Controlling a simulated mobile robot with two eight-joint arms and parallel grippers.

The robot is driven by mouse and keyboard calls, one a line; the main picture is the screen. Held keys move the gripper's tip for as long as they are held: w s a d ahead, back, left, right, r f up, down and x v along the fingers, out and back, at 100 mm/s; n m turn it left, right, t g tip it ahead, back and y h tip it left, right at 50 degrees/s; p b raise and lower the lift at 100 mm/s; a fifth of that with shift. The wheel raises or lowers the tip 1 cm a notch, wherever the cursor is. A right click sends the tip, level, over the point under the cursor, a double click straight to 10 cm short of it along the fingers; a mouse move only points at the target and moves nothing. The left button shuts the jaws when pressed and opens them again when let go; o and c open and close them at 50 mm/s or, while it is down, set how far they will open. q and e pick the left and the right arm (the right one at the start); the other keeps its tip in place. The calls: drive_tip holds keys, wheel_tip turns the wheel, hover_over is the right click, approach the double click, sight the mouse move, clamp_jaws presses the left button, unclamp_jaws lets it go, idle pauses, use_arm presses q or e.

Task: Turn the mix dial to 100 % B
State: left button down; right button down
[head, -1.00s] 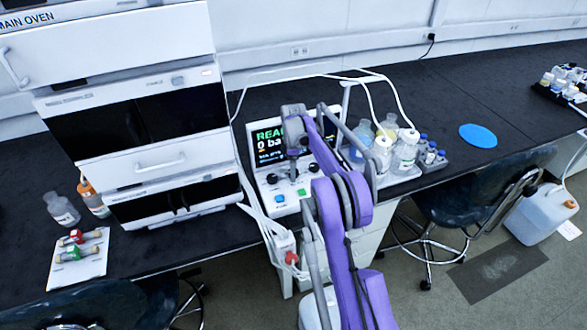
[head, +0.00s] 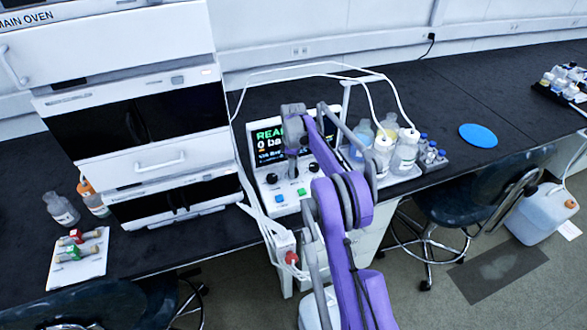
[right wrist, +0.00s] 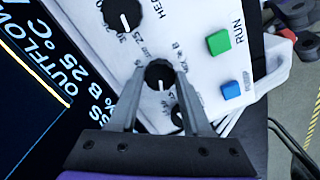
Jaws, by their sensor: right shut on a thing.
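The mix dial (right wrist: 158,75) is a round black knob with a white pointer line, on the white front panel of the pump unit (head: 287,207). A "B" and a "25" are printed near it in the right wrist view. My right gripper (right wrist: 160,78) is shut on this dial, one finger on each side. In the head view my right gripper (head: 292,177) reaches down to the panel, and its own arm hides the dial there. The unit's screen (head: 268,143) shows green and orange text, its lower line too small to read. My left gripper is out of view.
A larger black knob (right wrist: 122,14), a green RUN button (right wrist: 219,42) and a blue button (right wrist: 231,90) sit close by on the panel. Another dark knob is partly hidden behind a finger. White tubing and bottles (head: 404,152) stand right of the unit.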

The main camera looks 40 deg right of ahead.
drive_tip(key=m, duration=0.4)
drive_tip(key=shift+m, duration=0.3)
drive_tip(key=m, duration=0.3)
drive_tip(key=shift+m+b, duration=0.3)
drive_tip(key=m, duration=1.4)
drive_tip(key=shift+m, duration=0.3)
drive_tip(key=m, duration=0.3)
drive_tip(key=shift+b, duration=0.3)
drive_tip(key=shift+m, duration=2.2)
